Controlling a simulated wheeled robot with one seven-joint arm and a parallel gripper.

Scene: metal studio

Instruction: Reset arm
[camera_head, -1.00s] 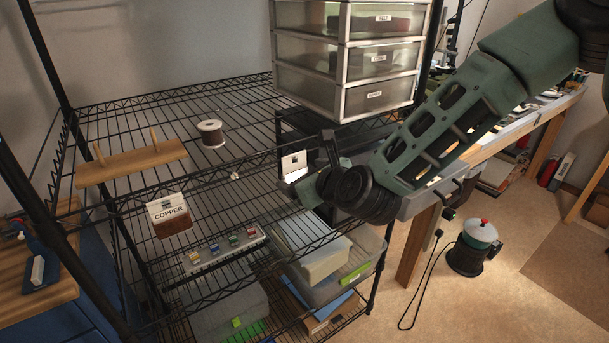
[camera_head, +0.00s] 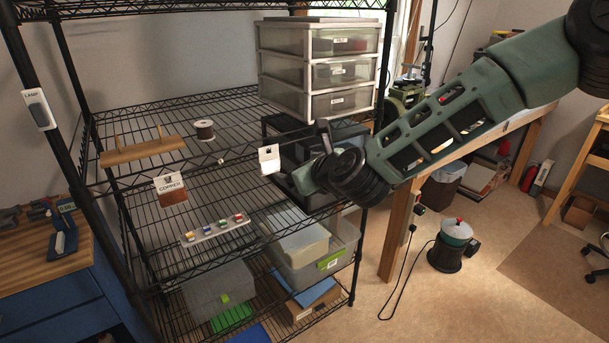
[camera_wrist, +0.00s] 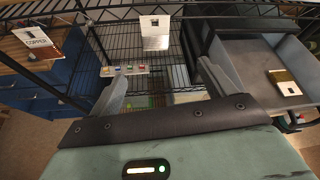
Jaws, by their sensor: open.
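My gripper (camera_wrist: 168,82) shows in the wrist view with its two grey fingers spread apart and nothing between them. In the head view my green arm reaches in from the upper right, and its wrist end is in front of the wire rack (camera_head: 200,190). The fingers are hard to make out there. A white card (camera_head: 269,158) on the rack's front edge is close to the wrist end. In the wrist view this card (camera_wrist: 155,32) is beyond the fingers, apart from them.
A "COPPER" card (camera_head: 171,189) hangs on the rack's front, left of the arm. An open grey drawer (camera_wrist: 245,62) holding a brown-and-white packet (camera_wrist: 285,82) is right of the fingers. A drawer tower (camera_head: 318,70) stands on the rack.

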